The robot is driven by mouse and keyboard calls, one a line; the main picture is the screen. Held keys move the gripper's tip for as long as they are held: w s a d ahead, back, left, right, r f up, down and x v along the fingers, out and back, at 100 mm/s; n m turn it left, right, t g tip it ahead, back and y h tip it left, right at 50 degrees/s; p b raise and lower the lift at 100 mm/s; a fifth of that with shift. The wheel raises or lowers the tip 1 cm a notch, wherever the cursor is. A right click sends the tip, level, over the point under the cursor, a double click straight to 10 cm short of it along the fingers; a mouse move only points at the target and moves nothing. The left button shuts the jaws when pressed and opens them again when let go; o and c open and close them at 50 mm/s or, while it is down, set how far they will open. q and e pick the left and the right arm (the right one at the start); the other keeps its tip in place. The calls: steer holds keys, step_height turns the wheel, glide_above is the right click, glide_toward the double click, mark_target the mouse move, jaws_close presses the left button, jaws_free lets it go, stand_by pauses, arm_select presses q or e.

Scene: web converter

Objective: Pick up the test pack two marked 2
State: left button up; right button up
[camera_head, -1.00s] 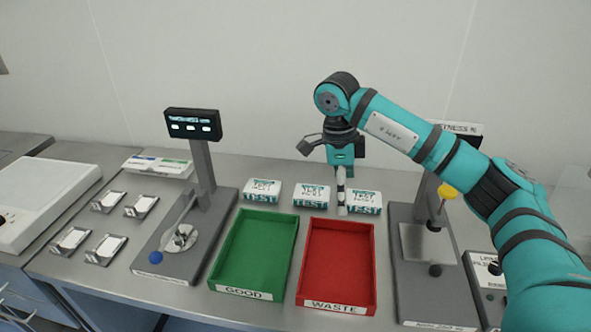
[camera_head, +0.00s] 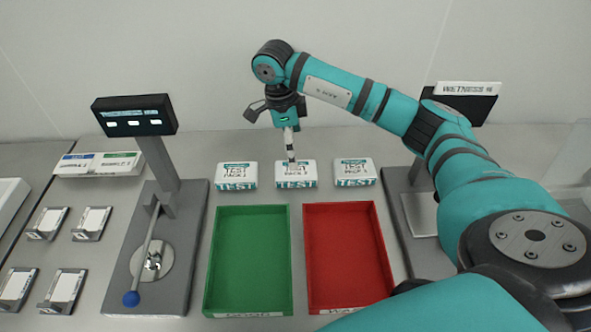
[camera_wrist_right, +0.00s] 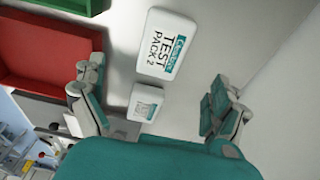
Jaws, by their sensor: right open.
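Test pack two (camera_head: 296,182) is a white box with teal print in the middle of a row of three packs. In the right wrist view test pack two (camera_wrist_right: 165,45) shows "TEST PACK 2" clearly, at the top of the picture beyond the fingertips. My right gripper (camera_head: 290,153) is above its back edge in the head view, pointing down. In the wrist view the right gripper (camera_wrist_right: 155,80) is open, its fingers wide apart with nothing held. A smaller-looking pack (camera_wrist_right: 146,102) shows between the fingers, farther below. My left gripper is not in view.
Pack 1 (camera_head: 237,175) stands to the left and pack 3 (camera_head: 355,172) to the right, with narrow gaps. In front are a green tray (camera_head: 211,265) and a red tray (camera_head: 382,245). A tester with a screen (camera_head: 135,116) stands at left.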

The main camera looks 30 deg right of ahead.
glide_above(296, 174)
steer(key=w, duration=0.1)
steer(key=f, duration=0.3)
steer(key=f+p, duration=0.1)
steer(key=shift+w+d+f, duration=0.15)
steer(key=shift+w+d, duration=0.05)
steer(key=shift+d, duration=0.05)
steer(key=shift+f, duration=0.2)
steer(key=f+p, duration=0.1)
steer(key=f, duration=0.1)
steer(key=f+p, duration=0.1)
steer(key=f, duration=0.1)
steer(key=shift+d+f, duration=0.2)
steer(key=shift+f, duration=0.2)
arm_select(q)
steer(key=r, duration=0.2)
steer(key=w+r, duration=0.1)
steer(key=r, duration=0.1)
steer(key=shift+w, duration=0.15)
arm_select(e)
steer(key=c, duration=1.4)
